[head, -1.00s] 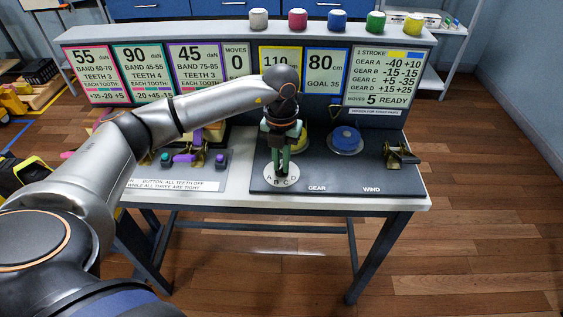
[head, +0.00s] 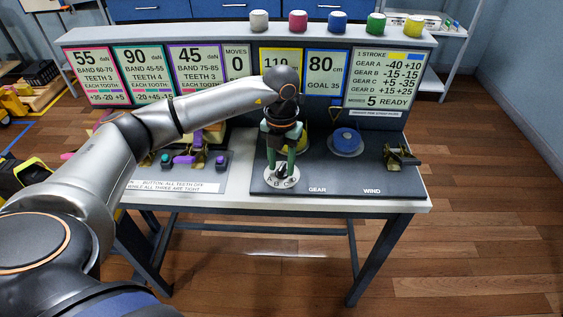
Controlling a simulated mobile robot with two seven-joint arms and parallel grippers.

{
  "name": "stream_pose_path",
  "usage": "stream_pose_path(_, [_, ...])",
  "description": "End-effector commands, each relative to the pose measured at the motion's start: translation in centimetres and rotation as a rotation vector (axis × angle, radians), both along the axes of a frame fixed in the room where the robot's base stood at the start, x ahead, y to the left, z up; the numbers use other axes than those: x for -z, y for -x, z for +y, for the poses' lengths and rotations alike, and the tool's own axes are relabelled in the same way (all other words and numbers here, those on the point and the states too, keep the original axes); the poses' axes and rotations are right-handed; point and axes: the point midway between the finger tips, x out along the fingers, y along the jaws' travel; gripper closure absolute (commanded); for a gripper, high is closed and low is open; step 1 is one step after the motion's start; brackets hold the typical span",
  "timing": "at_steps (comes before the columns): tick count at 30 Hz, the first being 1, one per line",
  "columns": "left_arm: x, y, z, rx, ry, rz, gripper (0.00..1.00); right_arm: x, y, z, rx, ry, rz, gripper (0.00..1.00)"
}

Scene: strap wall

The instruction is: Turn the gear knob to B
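The gear dial is a white disc (head: 283,184) lettered A to D, above the word GEAR at the front of the dark panel. The small dark gear knob (head: 281,172) stands on it. Its pointer is too small to read. My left gripper (head: 281,164) points down at the knob from above. Its two green fingers are spread apart, one to each side of the knob, and it looks open. My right gripper is not in view.
A blue reel (head: 345,141) and a brass crank (head: 401,156) marked WIND stand to the right. The upright board (head: 395,80) behind carries display cards. The panel between dial and crank is clear.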

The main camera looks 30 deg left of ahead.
Motion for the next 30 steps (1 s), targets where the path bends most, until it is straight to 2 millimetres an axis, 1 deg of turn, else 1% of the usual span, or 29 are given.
stream_pose_path(7, [0.0, 0.0, 0.0, 0.0, 0.0, 0.0, 0.56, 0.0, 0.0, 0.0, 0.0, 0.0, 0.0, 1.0])
stream_pose_path(11, [-1.2, -0.1, 0.0, 0.0, 0.001, -0.002, 0.56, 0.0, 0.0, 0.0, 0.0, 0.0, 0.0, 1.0])
stream_pose_path(14, [-2.9, -0.1, 0.0, 0.0, -0.001, -0.004, 0.56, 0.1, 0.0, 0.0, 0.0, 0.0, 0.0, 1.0])
stream_pose_path(21, [-8.2, -0.1, 0.0, 0.0, 0.0, -0.005, 0.56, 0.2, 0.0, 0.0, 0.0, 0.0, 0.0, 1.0])
stream_pose_path(24, [-10.1, -0.1, 0.0, 0.001, 0.0, -0.003, 0.56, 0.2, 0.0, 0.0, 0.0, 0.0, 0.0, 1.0])
stream_pose_path(27, [-11.4, -0.1, 0.0, 0.0, 0.0, -0.002, 0.56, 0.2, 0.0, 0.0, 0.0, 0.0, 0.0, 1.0])
stream_pose_path(30, [-12.2, 0.0, 0.0, 0.001, 0.0, 0.0, 0.56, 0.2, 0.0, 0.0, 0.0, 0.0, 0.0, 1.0])
